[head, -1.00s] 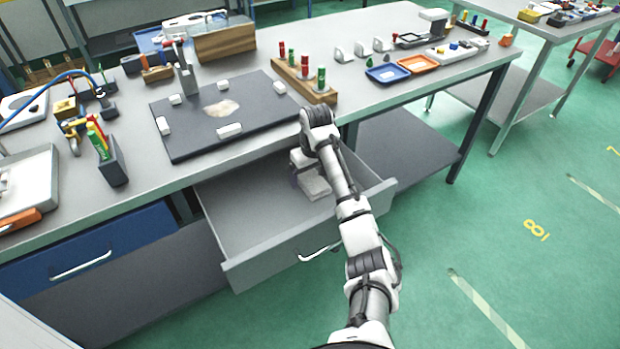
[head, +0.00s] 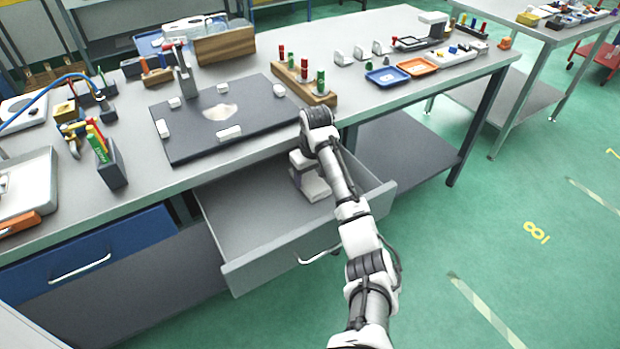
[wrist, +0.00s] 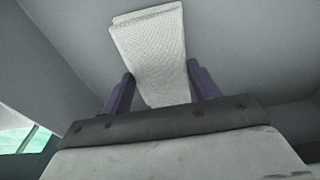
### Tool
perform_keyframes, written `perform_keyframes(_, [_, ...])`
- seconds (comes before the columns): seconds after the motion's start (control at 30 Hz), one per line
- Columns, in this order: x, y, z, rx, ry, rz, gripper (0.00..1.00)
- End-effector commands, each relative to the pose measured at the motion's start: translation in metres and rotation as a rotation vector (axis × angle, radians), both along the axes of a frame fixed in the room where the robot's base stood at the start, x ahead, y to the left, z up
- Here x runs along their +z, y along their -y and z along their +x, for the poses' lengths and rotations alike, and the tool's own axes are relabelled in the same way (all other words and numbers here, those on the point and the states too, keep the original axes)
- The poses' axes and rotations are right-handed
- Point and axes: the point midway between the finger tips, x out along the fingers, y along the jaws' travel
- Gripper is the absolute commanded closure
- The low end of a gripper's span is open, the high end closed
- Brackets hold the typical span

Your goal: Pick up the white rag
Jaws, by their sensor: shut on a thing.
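The white rag (wrist: 150,45) is a folded, textured cloth in the wrist view. My gripper (wrist: 160,82) is shut on its near end, with one dark purple finger on each side. The far end of the rag extends beyond the fingertips over a grey surface. In the head view my arm reaches over the open grey drawer (head: 245,215), and my gripper is low inside its right part. A white shape below the wrist shows there, partly hidden by my arm. I cannot tell whether the rag touches the drawer floor.
The workbench (head: 390,100) stands above the drawer. On it lie a dark board (head: 190,140) with white blocks, and a wooden rack (head: 310,92) with red and green pegs. The drawer's left part is empty. Its walls surround my gripper.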

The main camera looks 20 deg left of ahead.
Motion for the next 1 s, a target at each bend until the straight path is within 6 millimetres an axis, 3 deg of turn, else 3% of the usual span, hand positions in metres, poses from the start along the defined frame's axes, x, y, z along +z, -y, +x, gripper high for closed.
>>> perform_keyframes(0.2, [0.028, -0.001, 0.001, 0.002, 0.005, 0.001, 0.61])
perform_keyframes(0.37, [0.026, -0.008, -0.032, 0.004, 0.001, 0.003, 0.61])
perform_keyframes(0.43, [0.033, -0.011, -0.05, 0.003, 0.002, -0.001, 0.61])
perform_keyframes(0.7, [0.032, -0.029, -0.125, 0.003, 0.001, 0.001, 0.61])
perform_keyframes(1.0, [0.029, -0.04, -0.169, 0.001, 0.0, 0.0, 0.61])
